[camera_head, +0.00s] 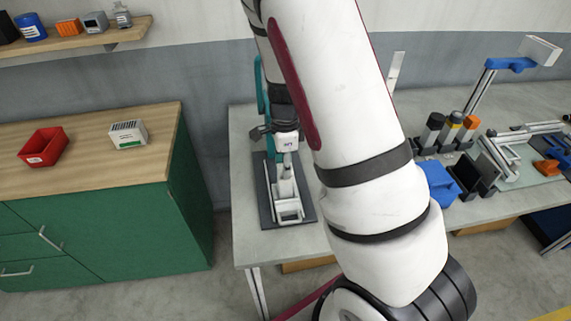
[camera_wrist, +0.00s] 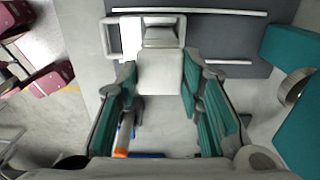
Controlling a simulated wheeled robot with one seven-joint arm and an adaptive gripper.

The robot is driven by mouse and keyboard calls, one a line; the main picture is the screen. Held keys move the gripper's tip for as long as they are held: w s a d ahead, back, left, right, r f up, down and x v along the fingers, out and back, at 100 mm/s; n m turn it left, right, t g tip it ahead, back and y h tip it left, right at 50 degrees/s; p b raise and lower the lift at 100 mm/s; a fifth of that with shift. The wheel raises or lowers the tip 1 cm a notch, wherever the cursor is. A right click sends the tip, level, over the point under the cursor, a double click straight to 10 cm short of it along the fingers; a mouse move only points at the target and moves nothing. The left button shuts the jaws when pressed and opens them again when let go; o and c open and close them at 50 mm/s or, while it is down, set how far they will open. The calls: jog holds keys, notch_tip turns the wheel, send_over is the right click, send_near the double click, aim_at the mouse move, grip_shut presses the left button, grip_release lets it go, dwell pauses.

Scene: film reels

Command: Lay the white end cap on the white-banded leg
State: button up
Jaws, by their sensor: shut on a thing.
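My gripper (camera_head: 272,133) is shut on a white block-like piece with a small label, the end cap (camera_head: 286,143), above the left part of the grey workbench. In the wrist view the cap (camera_wrist: 160,72) sits between the two teal-padded fingers. Below it is a white frame-like fixture (camera_head: 290,209) on a dark grey mat (camera_head: 309,211); part of this fixture also shows in the wrist view (camera_wrist: 114,39). I cannot make out a white band on a leg. The cap overlaps the fixture in view, and I cannot tell whether they touch.
A teal upright (camera_head: 262,88) stands close behind my gripper. A red bin (camera_head: 43,147) sits on the green cabinet to the left.

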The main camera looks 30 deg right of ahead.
jog(key=shift+f, duration=0.2)
jog(key=o, duration=0.9)
jog(key=shift+o, duration=0.2)
